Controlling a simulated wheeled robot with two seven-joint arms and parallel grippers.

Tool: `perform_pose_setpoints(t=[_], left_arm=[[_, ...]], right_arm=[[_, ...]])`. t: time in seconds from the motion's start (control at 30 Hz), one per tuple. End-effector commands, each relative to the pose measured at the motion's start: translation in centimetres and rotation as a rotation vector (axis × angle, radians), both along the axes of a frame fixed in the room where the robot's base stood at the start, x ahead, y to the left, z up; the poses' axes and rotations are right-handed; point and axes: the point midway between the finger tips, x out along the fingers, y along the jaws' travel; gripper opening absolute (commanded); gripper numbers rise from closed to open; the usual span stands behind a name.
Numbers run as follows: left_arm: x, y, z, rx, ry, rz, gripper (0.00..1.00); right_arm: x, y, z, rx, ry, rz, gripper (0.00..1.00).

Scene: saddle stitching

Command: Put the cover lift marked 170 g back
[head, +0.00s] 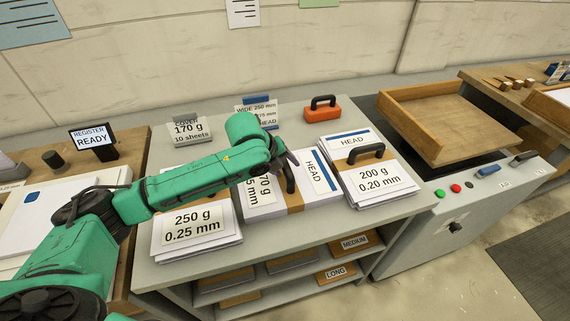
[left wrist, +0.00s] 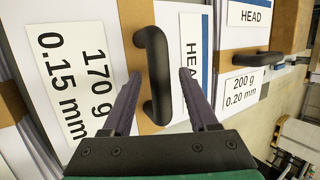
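The cover lift marked 170 g, 0.15 mm (head: 262,203) is a white stack with a brown band and a black handle (head: 289,181). It lies on the grey bench between the 250 g and 200 g stacks. In the left wrist view its label (left wrist: 75,85) is on the left and its handle (left wrist: 155,75) stands in the middle. My left gripper (head: 287,160) is over this lift. In the wrist view the gripper (left wrist: 160,76) is open, with the handle between its fingers; I cannot tell if they touch it. The arm hides part of the lift. My right gripper is not in view.
The 250 g stack (head: 195,228) lies left and the 200 g stack (head: 382,182) right. Behind are a "COVER 170 g 10 sheets" sign (head: 190,131), a "WIDE" sign (head: 262,112) and an orange block with a handle (head: 322,111). A wooden tray (head: 440,142) stands right.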

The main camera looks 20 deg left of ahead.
Motion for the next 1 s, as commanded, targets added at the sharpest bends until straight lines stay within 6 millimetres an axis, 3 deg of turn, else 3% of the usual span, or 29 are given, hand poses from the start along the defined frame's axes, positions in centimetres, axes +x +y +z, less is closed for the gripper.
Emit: perform_pose_setpoints(t=[0.27, 0.7, 1.0], left_arm=[[-0.2, 0.3, 0.8, -0.002, -0.003, 0.002, 0.60], [-4.9, 2.9, 9.5, -0.001, -0.003, 0.002, 0.60], [-5.4, 3.1, 10.4, 0.000, -0.001, 0.000, 0.60]], right_arm=[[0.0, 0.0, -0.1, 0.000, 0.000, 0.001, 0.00], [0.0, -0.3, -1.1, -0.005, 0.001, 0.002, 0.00], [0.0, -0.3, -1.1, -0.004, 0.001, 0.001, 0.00]])
